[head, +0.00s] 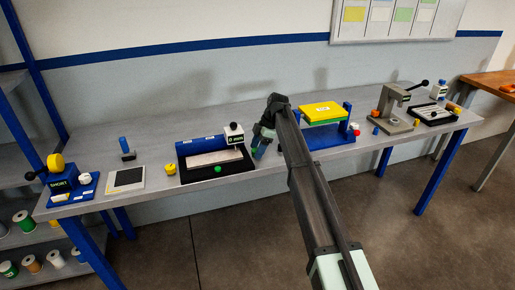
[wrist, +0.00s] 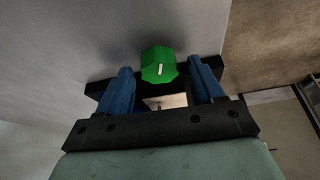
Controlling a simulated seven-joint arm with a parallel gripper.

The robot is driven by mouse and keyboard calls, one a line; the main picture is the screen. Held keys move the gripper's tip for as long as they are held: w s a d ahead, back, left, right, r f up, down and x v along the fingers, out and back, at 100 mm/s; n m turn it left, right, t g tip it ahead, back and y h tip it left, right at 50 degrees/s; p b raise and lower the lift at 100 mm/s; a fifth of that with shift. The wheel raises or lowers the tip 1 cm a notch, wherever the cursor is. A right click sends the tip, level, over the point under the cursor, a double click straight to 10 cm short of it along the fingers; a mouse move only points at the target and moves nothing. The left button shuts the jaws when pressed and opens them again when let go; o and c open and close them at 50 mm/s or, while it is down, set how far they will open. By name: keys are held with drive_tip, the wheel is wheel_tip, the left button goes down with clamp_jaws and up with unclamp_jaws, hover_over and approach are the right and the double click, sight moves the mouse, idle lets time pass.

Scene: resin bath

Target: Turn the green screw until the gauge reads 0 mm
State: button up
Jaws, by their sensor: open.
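The green screw (head: 218,169) is a round knob at the front edge of a black tray (head: 243,166) in the head view. In the wrist view the green screw (wrist: 160,66) shows a white mark on its face. My gripper (head: 258,151) is to the right of the screw in the head view. In the wrist view my gripper (wrist: 158,83) has its two blue fingers apart, with the screw beyond and between them, not clasped. A white box (head: 233,132) with a small label stands at the tray's back. I cannot make out a gauge reading.
A blue stand with a yellow block (head: 322,112) is close to the right of my arm. A grey press (head: 391,108) stands further right.

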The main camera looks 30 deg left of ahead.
drive_tip(key=shift+c, duration=0.5)
drive_tip(key=c, duration=1)
drive_tip(key=shift+o, duration=0.2)
drive_tip(key=shift+m+t+y, duration=0.3)
drive_tip(key=shift+m, duration=1)
drive_tip(key=o, duration=1.1)
drive_tip(key=shift+c, duration=0.2)
drive_tip(key=shift+r, duration=0.1)
drive_tip(key=v, duration=1.3)
drive_tip(key=shift+r, duration=0.3)
drive_tip(key=shift+d, duration=0.15)
